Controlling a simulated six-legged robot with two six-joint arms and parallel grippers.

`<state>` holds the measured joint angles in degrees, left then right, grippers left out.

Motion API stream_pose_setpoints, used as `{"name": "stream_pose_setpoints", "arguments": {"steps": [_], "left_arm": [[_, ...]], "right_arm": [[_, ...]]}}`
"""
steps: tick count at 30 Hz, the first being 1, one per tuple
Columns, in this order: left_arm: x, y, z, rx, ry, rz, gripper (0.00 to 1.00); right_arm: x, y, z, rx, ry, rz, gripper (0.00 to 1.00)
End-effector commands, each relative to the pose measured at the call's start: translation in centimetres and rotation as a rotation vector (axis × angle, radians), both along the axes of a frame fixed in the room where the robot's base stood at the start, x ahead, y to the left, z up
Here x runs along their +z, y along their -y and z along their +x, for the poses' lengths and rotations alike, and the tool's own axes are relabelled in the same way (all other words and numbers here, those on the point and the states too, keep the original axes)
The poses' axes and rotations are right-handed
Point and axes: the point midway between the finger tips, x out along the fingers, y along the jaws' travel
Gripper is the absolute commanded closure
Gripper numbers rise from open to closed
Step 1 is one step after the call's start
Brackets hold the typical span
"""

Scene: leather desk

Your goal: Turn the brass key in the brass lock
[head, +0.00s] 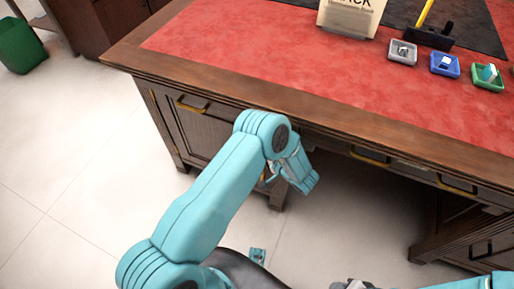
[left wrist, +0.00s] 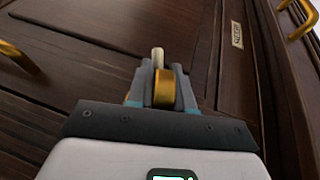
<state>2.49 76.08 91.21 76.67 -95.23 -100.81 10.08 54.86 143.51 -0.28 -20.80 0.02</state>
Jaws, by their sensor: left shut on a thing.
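My left gripper (head: 302,178) is at the front of the desk, below the top's edge, close to the drawer fronts. In the left wrist view my left gripper (left wrist: 162,85) is shut on a brass piece, which I take as the brass key (left wrist: 163,90); it fills the gap between the fingers. A short pale rod (left wrist: 158,58) stands out just beyond the fingertips. The brass lock cannot be made out; the fingers may hide it. How far the key is turned cannot be told.
The wooden desk (head: 240,103) has a red leather top. Brass drawer handles (head: 190,104) stick out from its front. A small label plate (left wrist: 237,35) is on the wood. Several small trays, a hammer (head: 430,36) and a sign (head: 352,14) are on top. The kneehole below is open.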

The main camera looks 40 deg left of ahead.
Motion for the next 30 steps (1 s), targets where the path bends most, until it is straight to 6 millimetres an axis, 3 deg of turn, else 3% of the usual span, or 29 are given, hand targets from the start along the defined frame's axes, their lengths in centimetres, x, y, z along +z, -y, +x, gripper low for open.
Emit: {"name": "stream_pose_setpoints", "arguments": {"steps": [16,28,29,30], "left_arm": [[0.1,0.0,0.0,0.000,-0.044,0.181,1.00],[0.5,0.0,0.0,0.000,-0.053,0.217,1.00],[0.5,0.0,0.0,0.000,-0.053,0.217,0.73],[0.5,0.0,0.0,0.000,-0.052,0.217,0.60]], "right_arm": [[-2.7,0.0,0.0,0.000,0.000,0.000,0.57],[-2.9,0.0,0.0,0.000,0.000,0.000,0.57],[-2.9,0.0,0.0,0.000,0.000,0.000,0.57],[-2.9,0.0,0.0,0.000,0.000,0.000,0.57]]}}
